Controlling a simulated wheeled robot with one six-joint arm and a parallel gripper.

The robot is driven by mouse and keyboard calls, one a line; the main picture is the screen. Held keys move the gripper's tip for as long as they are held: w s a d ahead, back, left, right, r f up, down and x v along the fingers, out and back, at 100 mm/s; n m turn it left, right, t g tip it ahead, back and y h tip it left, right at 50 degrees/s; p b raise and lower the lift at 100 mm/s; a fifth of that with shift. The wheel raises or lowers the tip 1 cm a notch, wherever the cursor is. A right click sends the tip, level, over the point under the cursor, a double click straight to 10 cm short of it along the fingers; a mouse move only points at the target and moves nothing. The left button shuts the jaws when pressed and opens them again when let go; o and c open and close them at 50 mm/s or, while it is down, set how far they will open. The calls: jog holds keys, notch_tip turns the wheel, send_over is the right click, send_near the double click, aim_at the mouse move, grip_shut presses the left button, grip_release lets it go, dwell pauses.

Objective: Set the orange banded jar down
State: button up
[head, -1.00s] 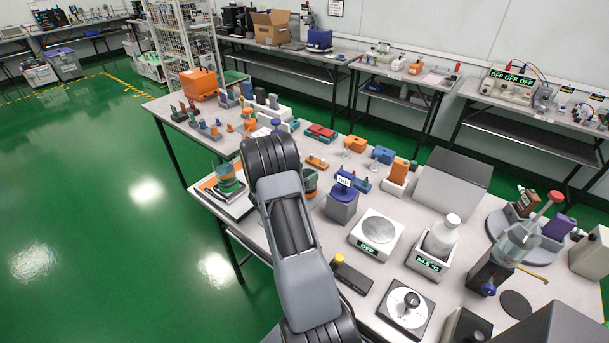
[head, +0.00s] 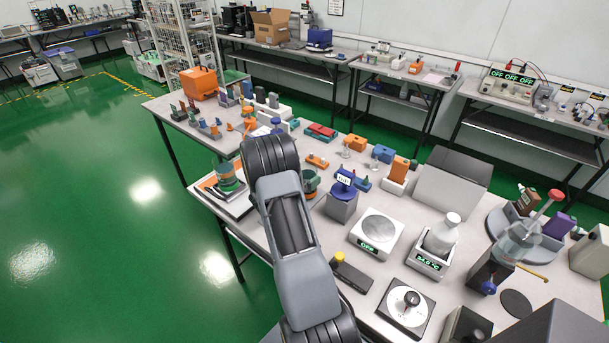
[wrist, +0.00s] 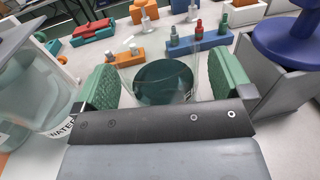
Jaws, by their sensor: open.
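A clear jar with dark green contents (wrist: 165,82) stands between the green finger pads of my gripper (wrist: 165,85) in the wrist view. The pads are open on either side of it. In the head view its edge (head: 311,181) shows just right of my arm, with a brownish-orange tint. I take it for the orange banded jar, though no band is clear in the wrist view. My arm hides most of it and its base, so contact with the bench is unclear. Another glass jar (head: 228,172), marked WATER in the wrist view (wrist: 38,95), stands to the left.
A grey block with a blue disc on top (head: 343,203) is close on the right. A white scale (head: 377,233) and a heater with a bottle (head: 430,262) stand further right. Small coloured blocks, such as an orange one (head: 317,161), lie behind.

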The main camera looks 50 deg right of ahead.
jog(key=shift+r, duration=0.1)
jog(key=a, duration=1.2)
jog(key=s+a+r+m+t+y, duration=0.1)
jog(key=s+a+r+m+y, duration=0.2)
jog(key=a, duration=0.5)
jog(key=s+a+r+m+t+y, duration=0.2)
jog(key=s+a+r+m+y, duration=0.2)
jog(key=s+a+m+y, duration=0.2)
jog(key=s+a+r+m+t+y, duration=0.1)
jog(key=s+a+r+m+y, duration=0.3)
jog(key=a+m+y, duration=0.4)
jog(key=a+y, duration=0.1)
jog(key=a, duration=0.2)
jog(key=shift+s+a+r+b, duration=0.15)
jog(key=shift+s+a+b, duration=0.1)
jog(key=shift+b, duration=0.15)
jog(key=shift+r, duration=0.1)
